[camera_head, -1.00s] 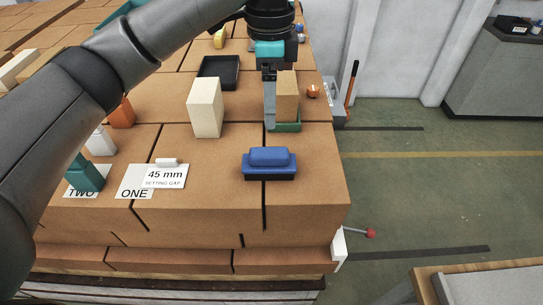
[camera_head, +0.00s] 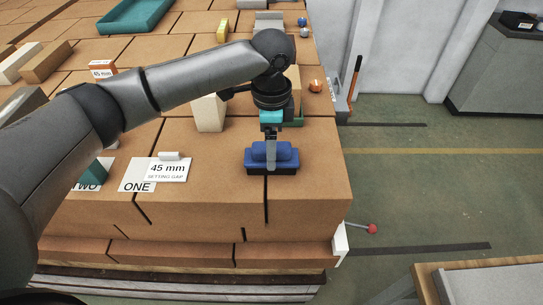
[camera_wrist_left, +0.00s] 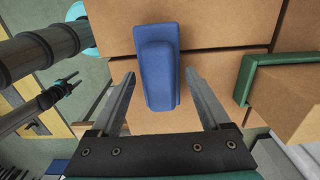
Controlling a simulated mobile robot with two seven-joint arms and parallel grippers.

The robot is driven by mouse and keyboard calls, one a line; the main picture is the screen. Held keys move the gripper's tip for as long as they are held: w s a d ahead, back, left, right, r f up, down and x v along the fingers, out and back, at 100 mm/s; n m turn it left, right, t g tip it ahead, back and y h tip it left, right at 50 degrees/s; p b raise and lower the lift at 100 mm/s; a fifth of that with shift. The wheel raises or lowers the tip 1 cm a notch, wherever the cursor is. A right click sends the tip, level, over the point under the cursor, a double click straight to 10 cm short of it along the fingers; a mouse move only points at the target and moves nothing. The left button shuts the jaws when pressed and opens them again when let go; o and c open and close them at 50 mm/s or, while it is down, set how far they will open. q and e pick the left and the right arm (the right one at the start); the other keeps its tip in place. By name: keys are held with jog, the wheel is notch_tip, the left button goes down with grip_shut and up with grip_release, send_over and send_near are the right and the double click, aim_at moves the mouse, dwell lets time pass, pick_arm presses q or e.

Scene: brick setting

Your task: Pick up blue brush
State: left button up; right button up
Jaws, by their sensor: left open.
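The blue brush (camera_head: 259,158) lies on the front part of the brick surface, with a raised blue handle on a wider base and a dark underside. My left gripper (camera_head: 271,160) is just above and behind it in the head view. In the left wrist view the brush (camera_wrist_left: 158,75) lies between the two spread fingers of the left gripper (camera_wrist_left: 160,85), with a gap on each side. The gripper is open and empty.
A cream block (camera_head: 209,114) and a green tray (camera_wrist_left: 247,82) with a tan block (camera_wrist_left: 288,105) stand close by. A white "45 mm" card (camera_head: 168,170) lies left of the brush. The front right surface is clear up to its edge.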

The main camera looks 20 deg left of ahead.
pick_arm(q)
grip_shut()
dwell(0.6)
